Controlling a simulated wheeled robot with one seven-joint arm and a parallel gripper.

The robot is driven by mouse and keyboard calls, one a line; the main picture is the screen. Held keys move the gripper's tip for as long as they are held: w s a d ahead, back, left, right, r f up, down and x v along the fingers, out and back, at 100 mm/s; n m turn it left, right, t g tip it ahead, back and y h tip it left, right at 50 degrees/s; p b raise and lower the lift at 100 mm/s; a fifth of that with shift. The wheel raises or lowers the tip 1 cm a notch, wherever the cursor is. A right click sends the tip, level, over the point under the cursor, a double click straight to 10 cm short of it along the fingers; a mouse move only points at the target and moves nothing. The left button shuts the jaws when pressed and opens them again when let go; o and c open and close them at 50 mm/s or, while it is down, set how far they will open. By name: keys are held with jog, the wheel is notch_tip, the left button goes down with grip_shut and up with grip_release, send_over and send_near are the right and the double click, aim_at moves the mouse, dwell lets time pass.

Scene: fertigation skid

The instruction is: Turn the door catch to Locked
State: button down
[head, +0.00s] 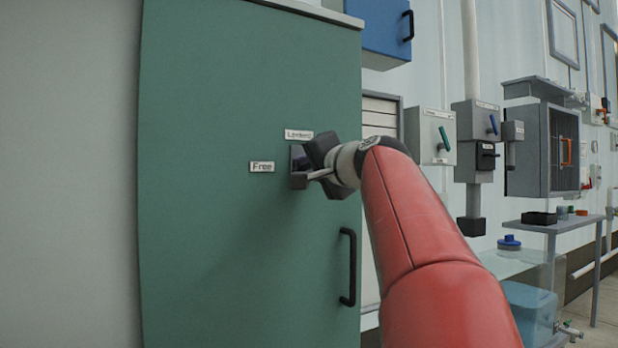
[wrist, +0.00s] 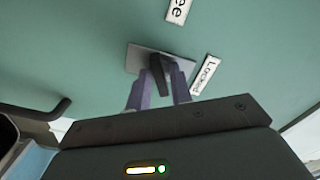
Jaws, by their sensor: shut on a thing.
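The door catch (head: 298,158) is a small dark handle on a plate on the green cabinet door (head: 220,230). The Free label (head: 262,167) is to its left and the Locked label (head: 299,134) is just above it. In the wrist view, the dark catch handle (wrist: 159,75) stands between the two fingers of my gripper (wrist: 158,88), which is shut on it. In that view the Free label (wrist: 178,10) is above and the Locked label (wrist: 206,75) to the right. My gripper (head: 308,177) partly hides the catch in the head view, and I cannot tell which label it points to.
A black door handle (head: 348,267) is below and right of the catch. A blue cabinet (head: 387,28) hangs at upper right. Switch boxes (head: 432,136), a grey cabinet (head: 545,150) and a side table (head: 560,224) stand further right.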

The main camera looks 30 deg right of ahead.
jog(key=n+b, duration=0.3)
jog(key=n, duration=0.3)
jog(key=shift+f+n, duration=0.15)
jog(key=shift+n, duration=0.15)
jog(key=n+b, duration=0.1)
jog(key=n, duration=0.4)
jog(key=shift+n, duration=0.4)
jog(key=c, duration=1.5)
grip_release()
jog(key=s+b, duration=0.1)
jog(key=s, duration=0.6)
jog(key=shift+s+d+b, duration=0.15)
jog(key=shift+s+b, duration=0.2)
jog(key=shift+s, duration=0.05)
